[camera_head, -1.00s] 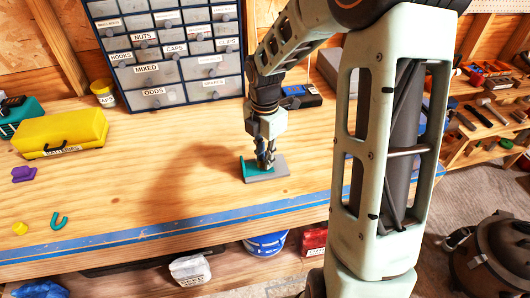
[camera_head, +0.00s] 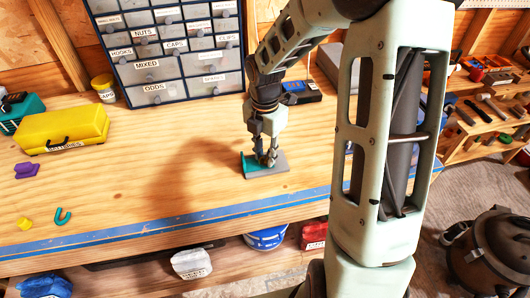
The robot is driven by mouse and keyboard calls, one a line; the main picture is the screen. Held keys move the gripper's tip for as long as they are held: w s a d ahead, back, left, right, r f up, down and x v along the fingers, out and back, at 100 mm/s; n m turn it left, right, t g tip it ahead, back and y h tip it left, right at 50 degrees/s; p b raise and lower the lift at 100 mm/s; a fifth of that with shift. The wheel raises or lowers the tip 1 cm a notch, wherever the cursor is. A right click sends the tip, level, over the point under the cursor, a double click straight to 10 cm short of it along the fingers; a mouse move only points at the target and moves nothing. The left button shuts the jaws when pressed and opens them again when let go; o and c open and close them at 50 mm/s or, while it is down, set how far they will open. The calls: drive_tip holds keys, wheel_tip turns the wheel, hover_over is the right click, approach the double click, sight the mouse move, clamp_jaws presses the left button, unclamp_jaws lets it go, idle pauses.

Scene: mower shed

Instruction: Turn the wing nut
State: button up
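My gripper (camera_head: 267,158) points down at a small grey plate (camera_head: 281,169) with a teal upright piece (camera_head: 249,167) on its left side. The plate lies on the wooden workbench near its front edge. The fingertips are at or just above the plate. The wing nut cannot be made out; the fingers cover the middle of the plate. The fingers are too small and dark to tell whether they are open, shut or holding something.
A drawer cabinet (camera_head: 170,50) stands at the back of the workbench (camera_head: 140,185). A yellow case (camera_head: 62,131), a purple piece (camera_head: 26,170), a yellow piece (camera_head: 24,223) and a teal hook (camera_head: 63,217) lie at the left. The bench between them and my gripper is clear.

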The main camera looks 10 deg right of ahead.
drive_tip(key=shift+o, duration=0.9)
drive_tip(key=shift+w+r, duration=0.1)
drive_tip(key=shift+r, duration=0.25)
wheel_tip(320, 180, up, 12)
drive_tip(key=shift+f, duration=0.25)
idle(1.8)
